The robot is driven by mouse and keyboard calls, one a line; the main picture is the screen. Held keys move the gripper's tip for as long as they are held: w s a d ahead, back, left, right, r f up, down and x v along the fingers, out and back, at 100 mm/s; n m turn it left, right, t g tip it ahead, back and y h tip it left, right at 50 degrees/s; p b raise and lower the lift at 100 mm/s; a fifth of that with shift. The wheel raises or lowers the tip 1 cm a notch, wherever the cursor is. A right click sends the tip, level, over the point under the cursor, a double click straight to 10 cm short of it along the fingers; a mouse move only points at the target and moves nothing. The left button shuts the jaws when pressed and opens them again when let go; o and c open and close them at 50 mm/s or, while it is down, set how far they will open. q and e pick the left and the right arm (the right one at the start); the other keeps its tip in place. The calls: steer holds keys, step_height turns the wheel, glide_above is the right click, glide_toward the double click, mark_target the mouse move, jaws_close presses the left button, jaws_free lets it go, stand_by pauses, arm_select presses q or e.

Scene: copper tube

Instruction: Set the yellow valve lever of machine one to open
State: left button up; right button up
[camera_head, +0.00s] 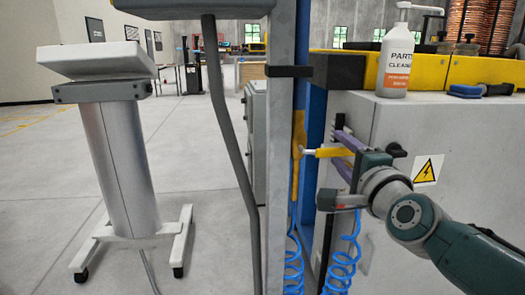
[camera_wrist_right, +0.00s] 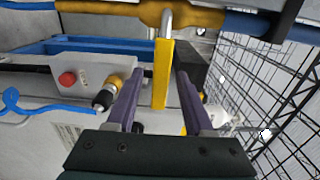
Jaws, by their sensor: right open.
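The yellow valve lever (camera_head: 329,152) sticks out sideways from a vertical yellow pipe section (camera_head: 298,140) on the machine's side. In the wrist view the yellow lever (camera_wrist_right: 161,78) hangs from a metal neck below the yellow pipe (camera_wrist_right: 130,14). My right gripper (camera_head: 338,148) is open, with its purple fingers on either side of the lever. In the wrist view the right gripper (camera_wrist_right: 160,76) shows gaps between the lever and both fingers, so it is not clamped. My left gripper is not in view.
A grey post (camera_head: 279,150) stands close left of the pipe. A blue coiled hose (camera_head: 342,265) hangs below. The white machine cabinet (camera_head: 420,130) is behind my right gripper. A red button (camera_wrist_right: 67,79) and a wire mesh (camera_wrist_right: 270,85) flank it in the wrist view.

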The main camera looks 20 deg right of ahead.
jaws_close()
stand_by(0.4)
stand_by(1.0)
